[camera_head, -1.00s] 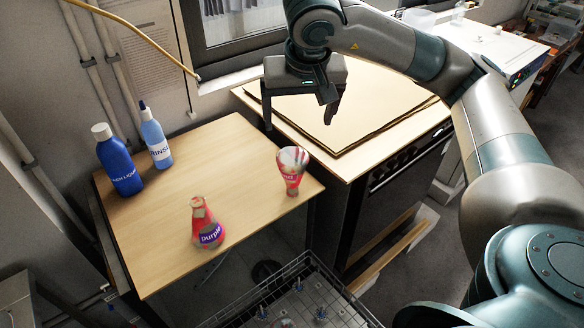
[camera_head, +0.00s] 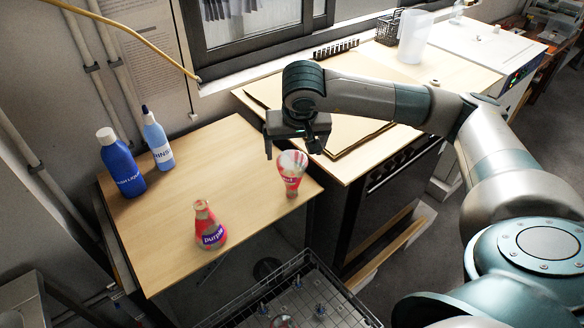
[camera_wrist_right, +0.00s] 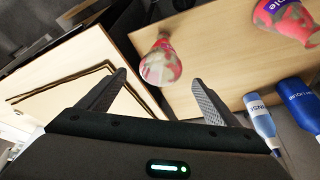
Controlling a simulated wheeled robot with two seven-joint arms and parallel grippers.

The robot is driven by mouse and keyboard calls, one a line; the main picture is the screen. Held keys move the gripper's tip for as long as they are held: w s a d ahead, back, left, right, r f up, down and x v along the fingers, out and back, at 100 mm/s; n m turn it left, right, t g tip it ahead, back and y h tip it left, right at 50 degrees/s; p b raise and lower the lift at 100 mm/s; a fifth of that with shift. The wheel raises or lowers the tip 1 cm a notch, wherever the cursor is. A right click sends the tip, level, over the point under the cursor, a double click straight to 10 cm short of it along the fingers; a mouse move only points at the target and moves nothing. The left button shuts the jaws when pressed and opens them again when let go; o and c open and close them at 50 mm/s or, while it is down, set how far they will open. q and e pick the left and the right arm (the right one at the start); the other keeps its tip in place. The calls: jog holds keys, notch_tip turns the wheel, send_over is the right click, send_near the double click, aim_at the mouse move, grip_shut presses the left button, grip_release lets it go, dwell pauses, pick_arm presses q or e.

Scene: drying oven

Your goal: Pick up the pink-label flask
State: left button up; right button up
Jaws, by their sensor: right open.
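A flask with a red-and-grey mottled body (camera_head: 291,168) stands near the right edge of the wooden table, wide end up and narrow end down. Its label is only partly legible, and its label colour is hard to tell. It also shows in the right wrist view (camera_wrist_right: 160,66), in line with the gap between the fingers. A second mottled flask (camera_head: 206,212), with a label reading "purple", stands upright nearer the front. My right gripper (camera_head: 293,148) is open and empty, just above and behind the first flask; its open fingers show in the wrist view (camera_wrist_right: 160,84). My left gripper is out of view.
A dark blue bottle (camera_head: 122,166) and a light blue rinse bottle (camera_head: 157,140) stand at the table's back left. A wire rack (camera_head: 237,310) is below the front edge. A bench with a flat board (camera_head: 345,140) is to the right. The table's middle is clear.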

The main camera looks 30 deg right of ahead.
aim_at(292, 160)
jog(key=shift+f, duration=0.1)
dwell(0.3)
jog(key=shift+w+d+f+p, duration=0.1)
jog(key=shift+w+f+p, duration=0.2)
jog(key=shift+f+p, duration=0.25)
jog(key=p+x, duration=0.2)
jog(key=shift+w+d+f, duration=0.1)
jog(key=shift+w+f, duration=0.1)
jog(key=shift+f, duration=0.1)
jog(key=shift+w+f, duration=0.2)
jog(key=shift+f, duration=0.4)
jog(key=shift+d, duration=0.1)
jog(key=c, duration=1.7)
jog(key=shift+o, duration=0.2)
jog(key=shift+r, duration=0.2)
